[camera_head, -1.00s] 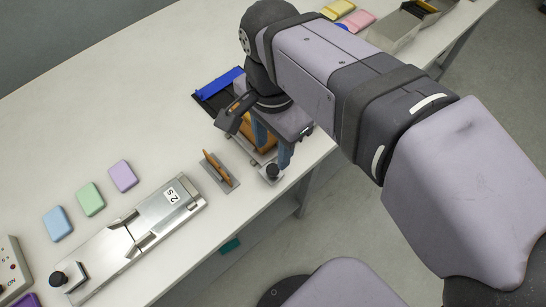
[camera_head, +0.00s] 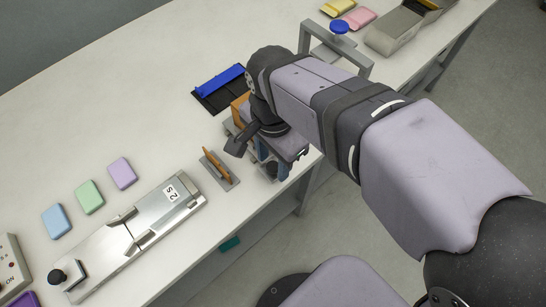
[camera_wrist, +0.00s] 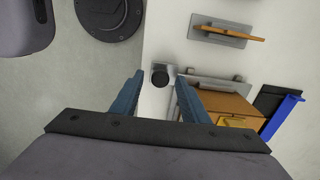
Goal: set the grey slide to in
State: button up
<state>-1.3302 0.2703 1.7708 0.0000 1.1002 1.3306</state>
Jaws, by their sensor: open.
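The grey slide (camera_wrist: 165,67) carries a round black knob (camera_wrist: 160,78) and sits beside an orange-brown box (camera_wrist: 222,102) at the table's front edge. In the head view the knob (camera_head: 271,171) shows between my fingers, and my arm partly hides the box. My gripper (camera_wrist: 160,79) is open, with its two blue fingers on either side of the knob. A gap shows between the knob and each finger in the wrist view. How far the slide is in or out is hard to tell.
A small stand with an orange-brown lever (camera_head: 217,166) is close to the left of my gripper. A long metal plate (camera_head: 135,235) with a black knob lies further left. A black tray with a blue bar (camera_head: 220,84) is behind. A grey frame with a blue knob (camera_head: 339,27) stands upper right.

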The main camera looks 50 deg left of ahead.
grip_shut()
jog(key=shift+w, duration=0.1)
jog(key=w+p, duration=0.9)
jog(key=w, duration=1.1)
jog(key=shift+w+r, duration=0.1)
jog(key=shift+w, duration=0.05)
grip_release()
jog(key=shift+w, duration=0.1)
